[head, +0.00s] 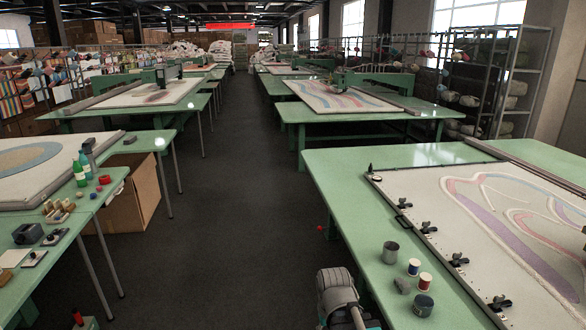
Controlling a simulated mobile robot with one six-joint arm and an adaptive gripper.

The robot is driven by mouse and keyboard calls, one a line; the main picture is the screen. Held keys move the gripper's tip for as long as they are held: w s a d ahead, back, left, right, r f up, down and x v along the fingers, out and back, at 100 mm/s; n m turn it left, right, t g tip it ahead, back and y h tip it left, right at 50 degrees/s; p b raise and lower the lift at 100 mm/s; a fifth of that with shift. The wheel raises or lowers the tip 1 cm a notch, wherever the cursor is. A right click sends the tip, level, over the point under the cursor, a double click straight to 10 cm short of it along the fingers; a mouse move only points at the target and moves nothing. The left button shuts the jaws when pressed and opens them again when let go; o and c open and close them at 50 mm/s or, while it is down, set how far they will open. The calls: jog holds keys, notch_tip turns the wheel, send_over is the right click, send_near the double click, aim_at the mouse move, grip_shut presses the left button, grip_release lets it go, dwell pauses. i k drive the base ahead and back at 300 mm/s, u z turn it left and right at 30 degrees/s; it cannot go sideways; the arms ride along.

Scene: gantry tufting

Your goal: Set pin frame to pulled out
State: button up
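The pin frame (409,222) appears to be the thin dark-edged frame with black clamps around the pale tufting cloth on the right green table. Its left edge runs from the far corner towards the bottom right, with several black clamps along it. Its right and near parts lie beyond the picture, so I cannot tell whether it is pushed in or pulled out. A grey rounded link of my arm shows at the bottom centre, left of this table. My gripper is not in view.
On the right table (335,170), a grey metal cup (390,252), thread spools (425,281) and a dark blue pot (423,305) stand left of the frame. A cardboard box (125,195) sits under the left table. The dark aisle floor (237,190) between the tables is clear.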

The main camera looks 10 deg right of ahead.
aim_at(521, 236)
jog(key=z, duration=0.3)
jog(key=i, duration=1.55)
jog(key=z, duration=0.4)
